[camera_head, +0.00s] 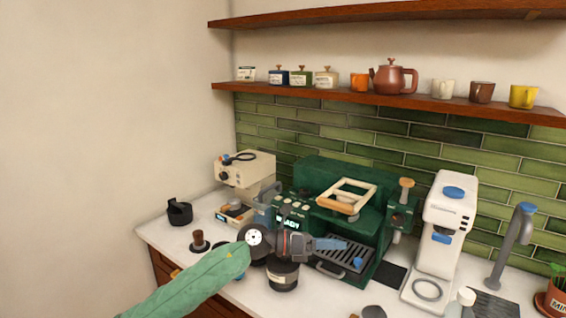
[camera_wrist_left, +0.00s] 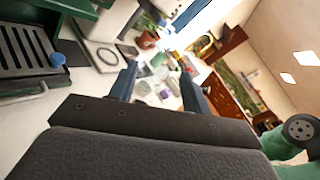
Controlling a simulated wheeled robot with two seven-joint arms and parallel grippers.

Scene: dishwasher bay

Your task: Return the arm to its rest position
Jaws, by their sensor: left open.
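My left arm (camera_head: 195,284), in a green sleeve, reaches in from the bottom left over the counter. My left gripper (camera_head: 335,243) points right, in front of the green espresso machine (camera_head: 315,172). Its blue fingers overlap the machine's front in this view; I cannot tell whether they touch it. In the left wrist view the two fingers (camera_wrist_left: 158,75) stand apart with nothing held between them. My right gripper does not show. A green and black arm part at the right edge of the left wrist view looks like mine.
A dark canister (camera_head: 283,277) stands just below the gripper. A cream grinder (camera_head: 247,168) stands behind left, a white machine (camera_head: 445,222) at right. A tamper (camera_head: 199,242) and black pitcher (camera_head: 180,212) sit at left. Shelves (camera_head: 330,93) with cups and a teapot (camera_head: 393,78) hang above.

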